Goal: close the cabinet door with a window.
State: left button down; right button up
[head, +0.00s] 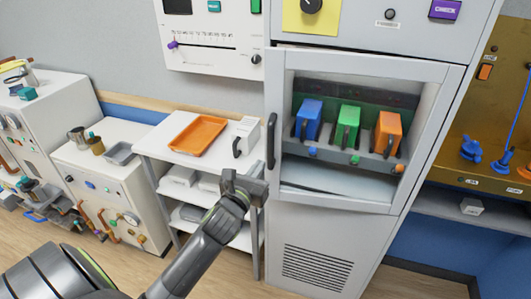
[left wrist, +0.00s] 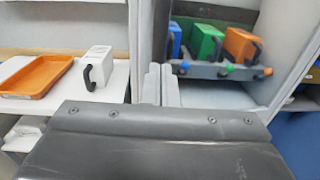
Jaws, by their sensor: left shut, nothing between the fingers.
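The cabinet door with a window (head: 428,138) is on the tall grey cabinet in the head view. It has a dark vertical handle (head: 271,140) on its left edge. The door lies close to the cabinet front; I cannot tell whether a small gap remains. Its frame also shows in the left wrist view (left wrist: 146,45). Blue, green and orange boxes show through the window. My left gripper (head: 261,182) is shut and empty, just below the handle near the door's lower left corner. Its fingers show in the left wrist view (left wrist: 161,84). Whether they touch the door is unclear. My right gripper is not in view.
A shelf cart (head: 150,146) with an orange tray (head: 198,134) and a white container with a black handle (head: 246,134) stands left of the cabinet. A yellow-brown panel (head: 480,120) is at the right. Wooden floor (head: 425,282) is clear at the lower right.

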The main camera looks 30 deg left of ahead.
aim_at(270, 150)
pick_arm(q)
jog(key=shift+w+a+p, duration=0.25)
jog(key=shift+w+p, duration=0.05)
jog(key=shift+w, duration=1.05)
jog(key=shift+w+a+p, duration=0.25)
jog(key=shift+w+p, duration=0.05)
jog(key=shift+w, duration=1)
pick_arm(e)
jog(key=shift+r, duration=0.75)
